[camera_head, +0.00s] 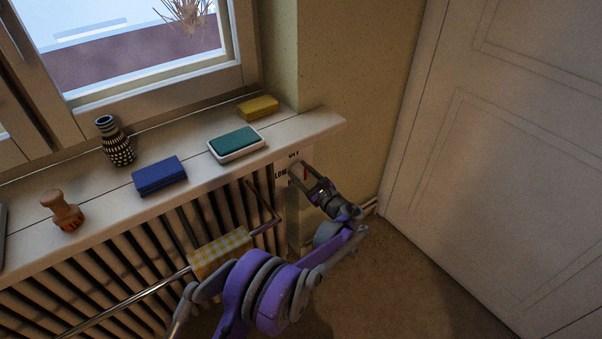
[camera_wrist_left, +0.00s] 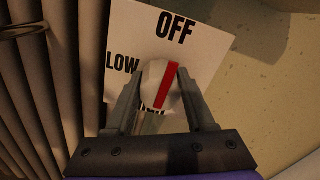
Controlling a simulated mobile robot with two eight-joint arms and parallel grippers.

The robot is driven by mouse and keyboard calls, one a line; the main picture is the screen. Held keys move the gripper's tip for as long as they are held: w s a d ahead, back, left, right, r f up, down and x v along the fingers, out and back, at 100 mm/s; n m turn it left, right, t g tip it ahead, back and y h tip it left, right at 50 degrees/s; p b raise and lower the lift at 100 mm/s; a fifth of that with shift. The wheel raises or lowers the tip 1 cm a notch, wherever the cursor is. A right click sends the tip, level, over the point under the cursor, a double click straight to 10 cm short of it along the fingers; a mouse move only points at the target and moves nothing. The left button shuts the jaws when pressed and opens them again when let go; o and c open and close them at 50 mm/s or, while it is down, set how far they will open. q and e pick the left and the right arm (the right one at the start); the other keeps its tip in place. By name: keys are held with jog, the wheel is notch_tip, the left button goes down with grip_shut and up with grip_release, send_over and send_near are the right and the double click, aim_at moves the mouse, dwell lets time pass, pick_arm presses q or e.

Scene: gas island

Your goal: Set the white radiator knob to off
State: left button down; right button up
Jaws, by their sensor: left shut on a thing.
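The white radiator knob (camera_wrist_left: 150,78) has a red stripe and sits in front of a white label plate (camera_wrist_left: 205,50). The plate reads OFF at the top and LOW at the left; a lower word is mostly hidden. The stripe runs up toward OFF and down toward the lower word; I cannot tell which end is the pointer. My left gripper (camera_wrist_left: 154,92) is shut on the knob, one finger on each side. In the head view my left gripper (camera_head: 302,172) is at the plate (camera_head: 291,156), at the radiator's right end. My right gripper is not in view.
The ribbed radiator (camera_head: 130,250) stands below a sill (camera_head: 95,182) holding a stamp (camera_head: 63,211), a vase (camera_head: 115,141), a blue box (camera_head: 160,176) and a green-topped pad (camera_head: 236,142). A checked cloth (camera_head: 220,253) hangs on a rail. A door (camera_head: 500,150) is at right.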

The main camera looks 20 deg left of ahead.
pick_arm(q)
jog(key=shift+c, duration=1.3)
grip_release()
jog(key=p+v, duration=0.1)
jog(key=v, duration=0.9)
jog(key=shift+s+d+p, duration=0.3)
jog(key=shift+p, duration=0.05)
jog(key=shift+d, duration=0.1)
